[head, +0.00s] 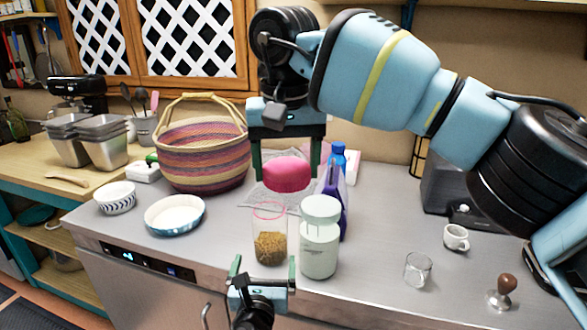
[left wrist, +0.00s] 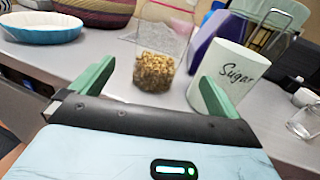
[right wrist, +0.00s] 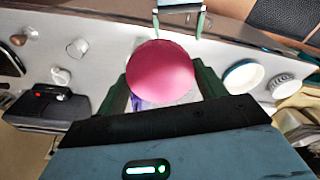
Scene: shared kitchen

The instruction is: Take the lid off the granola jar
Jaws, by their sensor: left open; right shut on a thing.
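The granola jar (head: 270,247) is clear, with granola in its lower part and an open pink-rimmed top. It stands upright on the counter and also shows in the left wrist view (left wrist: 154,72). The pink lid (head: 287,175) is off the jar, held above and slightly behind it; it fills the middle of the right wrist view (right wrist: 160,78). My right gripper (head: 287,164) is shut on the lid, one finger on each side. My left gripper (head: 264,272) is open and empty, low in front of the jar, its fingers either side of the jar in its wrist view.
A white sugar canister (head: 320,245) stands close right of the jar, with a blue bottle (head: 338,160) and purple item (head: 331,200) behind. A blue dish (head: 174,215), a patterned bowl (head: 115,198) and a basket (head: 203,150) are left. A glass (head: 418,270) is right.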

